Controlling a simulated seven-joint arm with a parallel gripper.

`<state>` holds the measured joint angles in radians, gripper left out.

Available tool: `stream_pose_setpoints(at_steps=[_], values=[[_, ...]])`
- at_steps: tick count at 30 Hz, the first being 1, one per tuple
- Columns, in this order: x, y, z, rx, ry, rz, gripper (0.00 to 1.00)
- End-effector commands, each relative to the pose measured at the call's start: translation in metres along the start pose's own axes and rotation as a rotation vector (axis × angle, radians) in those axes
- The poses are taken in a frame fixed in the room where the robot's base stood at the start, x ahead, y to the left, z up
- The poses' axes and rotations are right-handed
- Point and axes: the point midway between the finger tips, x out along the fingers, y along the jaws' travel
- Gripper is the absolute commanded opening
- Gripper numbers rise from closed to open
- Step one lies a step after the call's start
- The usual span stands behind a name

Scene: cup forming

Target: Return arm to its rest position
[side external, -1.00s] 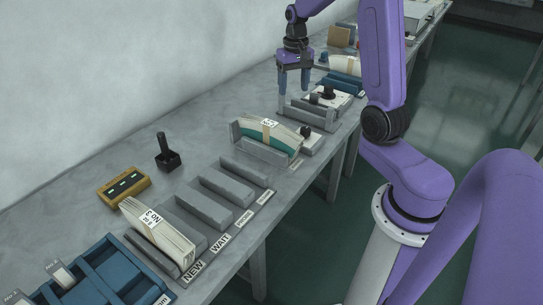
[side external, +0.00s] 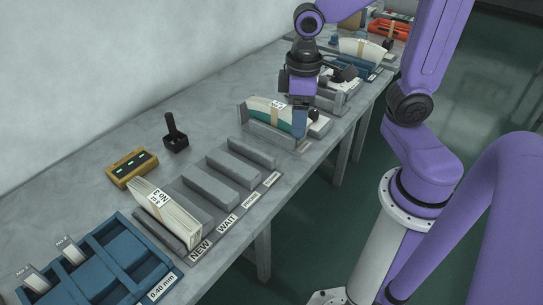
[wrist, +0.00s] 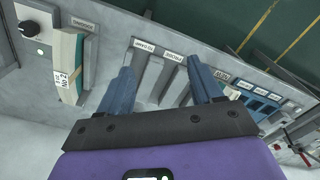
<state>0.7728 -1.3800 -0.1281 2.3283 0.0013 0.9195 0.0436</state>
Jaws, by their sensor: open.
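My gripper (side external: 300,120) hangs fingers-down in the side external view, overlapping the near holder with the bundle marked No 2 (side external: 265,105). I cannot tell its exact height. In the wrist view my gripper (wrist: 162,82) has its two blue fingers wide apart, with nothing between them. The grey slotted rack (wrist: 172,75) shows beyond the fingertips. The No 2 bundle also shows in the wrist view (wrist: 68,75), left of the fingers and apart from them.
A bundle marked No 3 (side external: 168,214) stands in the rack by NEW; the slots to its right look empty. A blue compartment tray (side external: 105,262), a yellow box (side external: 132,168) and a black stand (side external: 175,135) are on the bench. More fixtures stand beyond my gripper.

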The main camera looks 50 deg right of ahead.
Motion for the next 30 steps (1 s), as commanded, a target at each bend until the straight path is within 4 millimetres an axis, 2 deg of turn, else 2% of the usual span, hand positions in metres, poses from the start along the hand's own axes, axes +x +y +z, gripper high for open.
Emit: stream_pose_setpoints(at_steps=[1,6,10,15,20,30], values=[[0.0,-0.012,0.009,-0.062,0.002,-0.001,0.65],[0.001,-0.044,0.039,-0.255,0.005,-0.006,0.65],[0.002,-0.062,0.063,-0.385,0.006,-0.009,0.65],[0.003,-0.074,0.084,-0.497,0.007,-0.012,0.65],[0.004,-0.078,0.091,-0.536,0.007,-0.013,0.65],[0.004,-0.078,0.091,-0.536,0.007,-0.013,0.65]])
